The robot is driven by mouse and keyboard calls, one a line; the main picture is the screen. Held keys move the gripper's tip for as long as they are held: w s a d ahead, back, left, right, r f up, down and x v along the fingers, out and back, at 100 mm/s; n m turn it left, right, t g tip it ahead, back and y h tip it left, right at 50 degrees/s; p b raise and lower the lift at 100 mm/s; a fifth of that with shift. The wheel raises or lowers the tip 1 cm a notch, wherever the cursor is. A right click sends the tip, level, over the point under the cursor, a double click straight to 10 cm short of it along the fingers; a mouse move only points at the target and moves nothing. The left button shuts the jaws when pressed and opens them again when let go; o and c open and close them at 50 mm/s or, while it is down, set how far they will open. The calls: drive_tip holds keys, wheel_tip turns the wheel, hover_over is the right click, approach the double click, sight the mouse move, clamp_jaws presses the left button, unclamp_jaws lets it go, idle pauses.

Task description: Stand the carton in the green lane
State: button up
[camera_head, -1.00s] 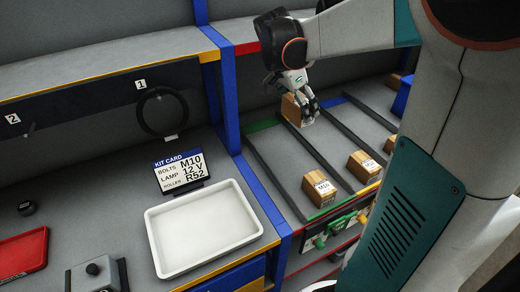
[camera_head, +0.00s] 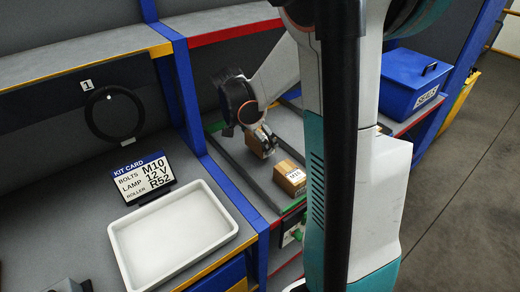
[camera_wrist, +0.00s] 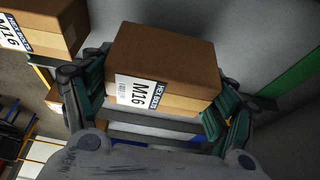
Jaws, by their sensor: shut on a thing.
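A brown carton with a white and blue M16 label (camera_wrist: 160,65) sits between the fingers of my gripper (camera_wrist: 155,105) in the wrist view, label toward the camera. My gripper (camera_head: 262,143) is shut on this carton (camera_head: 257,148) in the head view, over the lane shelf. I cannot tell whether its base touches the shelf. The green lane shows a green strip at its back (camera_head: 217,126) and one at its front (camera_head: 288,208); green also shows at the right of the wrist view (camera_wrist: 287,82).
Another labelled carton (camera_head: 290,177) stands near the shelf front; a second M16 carton (camera_wrist: 38,25) shows in the wrist view. Dark dividers (camera_head: 240,182) edge the lane. A white tray (camera_head: 180,235) stands left, a blue bin (camera_head: 410,85) right. My arm hides the right-hand lanes.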

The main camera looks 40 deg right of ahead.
sight(254, 137)
drive_tip(key=shift+f+b, duration=0.6)
drive_tip(key=shift+f, duration=1.45)
drive_tip(key=shift+f, duration=0.1)
drive_tip(key=o, duration=1.6)
drive_tip(key=p+v, duration=0.3)
drive_tip(key=v, duration=0.9)
drive_tip(key=shift+p, duration=0.35)
